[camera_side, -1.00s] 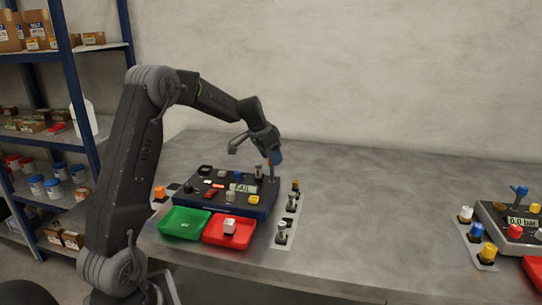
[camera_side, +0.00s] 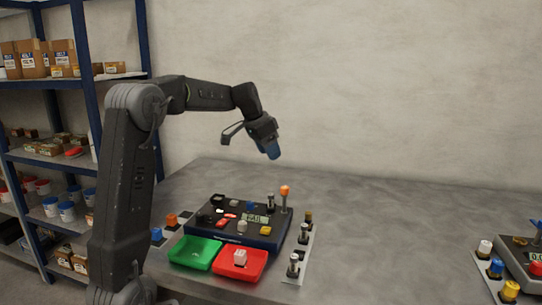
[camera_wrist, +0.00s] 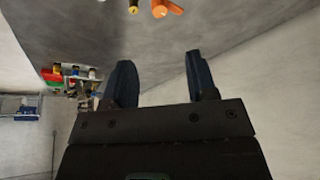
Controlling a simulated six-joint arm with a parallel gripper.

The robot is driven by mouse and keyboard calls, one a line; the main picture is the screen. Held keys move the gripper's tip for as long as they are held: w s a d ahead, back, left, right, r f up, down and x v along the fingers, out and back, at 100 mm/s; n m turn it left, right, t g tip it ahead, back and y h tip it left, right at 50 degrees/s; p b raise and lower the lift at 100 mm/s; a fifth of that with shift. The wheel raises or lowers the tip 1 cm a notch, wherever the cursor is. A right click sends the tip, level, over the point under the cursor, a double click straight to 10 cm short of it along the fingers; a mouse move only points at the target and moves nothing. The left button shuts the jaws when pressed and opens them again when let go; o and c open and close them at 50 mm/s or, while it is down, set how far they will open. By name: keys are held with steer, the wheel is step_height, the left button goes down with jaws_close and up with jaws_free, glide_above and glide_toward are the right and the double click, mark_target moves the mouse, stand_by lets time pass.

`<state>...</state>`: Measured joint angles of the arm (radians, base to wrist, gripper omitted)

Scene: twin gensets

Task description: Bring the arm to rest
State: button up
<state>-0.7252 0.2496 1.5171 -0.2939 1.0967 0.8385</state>
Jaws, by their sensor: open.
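My gripper (camera_side: 272,150) is raised in the air above the table and the dark control panel (camera_side: 222,228) in the side view. It is clear of everything. In the wrist view my gripper (camera_wrist: 160,85) shows two dark fingers spread apart with nothing between them. The panel carries several small parts, a display and an upright lever with an orange knob (camera_side: 285,190). An orange part also shows at the top of the wrist view (camera_wrist: 166,8).
A green tray (camera_side: 184,262) and a red tray (camera_side: 229,271) holding a white cube stand before the panel. Metal fittings stand on a plate (camera_side: 289,278) to its right. A second panel (camera_side: 518,258) is at the far right. The table between is clear. Shelves stand at left.

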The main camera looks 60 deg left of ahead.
stand_by(0.3)
steer(key=s+d+r, duration=0.1)
steer(key=s+d, duration=0.3)
steer(key=d, duration=0.6)
steer(key=s+d, duration=0.4)
steer(key=d, duration=0.5)
steer(key=s+d+f+t, duration=0.1)
steer(key=s+d+f, duration=0.5)
steer(key=s+d, duration=0.4)
steer(key=s, duration=0.3)
steer(key=shift+s+d, duration=0.2)
steer(key=shift+d, duration=0.15)
